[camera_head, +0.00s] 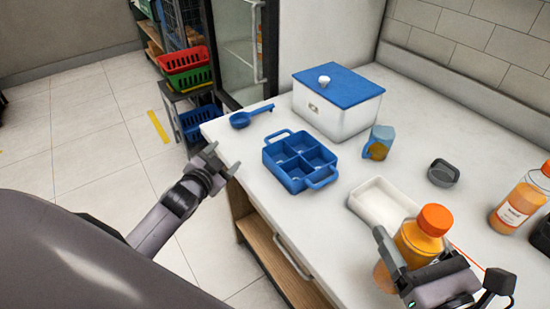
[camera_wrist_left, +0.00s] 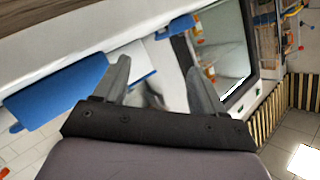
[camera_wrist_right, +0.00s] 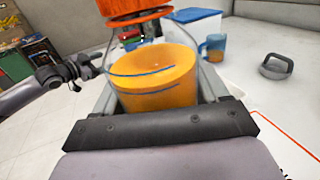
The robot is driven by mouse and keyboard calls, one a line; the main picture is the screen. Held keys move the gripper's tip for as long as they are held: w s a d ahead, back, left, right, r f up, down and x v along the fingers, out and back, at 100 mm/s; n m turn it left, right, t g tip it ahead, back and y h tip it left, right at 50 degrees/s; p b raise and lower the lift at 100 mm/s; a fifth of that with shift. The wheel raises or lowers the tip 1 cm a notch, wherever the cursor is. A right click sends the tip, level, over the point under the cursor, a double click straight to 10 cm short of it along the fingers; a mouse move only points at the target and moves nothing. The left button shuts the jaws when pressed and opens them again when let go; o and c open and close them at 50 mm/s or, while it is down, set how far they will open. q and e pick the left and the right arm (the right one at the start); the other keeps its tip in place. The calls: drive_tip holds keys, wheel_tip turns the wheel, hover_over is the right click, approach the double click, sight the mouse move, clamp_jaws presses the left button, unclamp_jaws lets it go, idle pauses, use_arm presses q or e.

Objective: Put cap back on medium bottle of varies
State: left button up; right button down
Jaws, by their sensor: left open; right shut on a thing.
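A bottle of orange juice (camera_head: 417,243) with an orange cap (camera_head: 435,219) on its top is at the front right of the counter in the head view. My right gripper (camera_head: 425,275) is shut around the bottle's body. In the right wrist view the bottle (camera_wrist_right: 155,80) stands between the fingers, with the orange cap (camera_wrist_right: 133,10) at the top edge. Whether the bottle touches the counter is hidden. My left gripper (camera_head: 222,165) is open and empty, off the counter's left edge. A second bottle (camera_head: 520,203) with an orange top stands at the right edge.
A white tray (camera_head: 357,205) lies beside the held bottle. Free counter lies at the back right.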

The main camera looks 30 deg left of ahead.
use_arm(q)
drive_tip(key=s+d+f+n+g+h, duration=0.1)
drive_tip(key=s+d+f+g, duration=0.1)
drive_tip(key=s+d+f, duration=0.5)
drive_tip(key=s+d+f+g+h, duration=0.2)
drive_tip(key=s+d+f, duration=0.25)
drive_tip(key=s, duration=0.45)
drive_tip(key=s+d+n+h, duration=0.1)
drive_tip(key=s+d, duration=0.4)
drive_tip(key=d, duration=0.1)
drive_tip(key=shift+f+n, duration=0.4)
drive_tip(key=shift+s, duration=0.1)
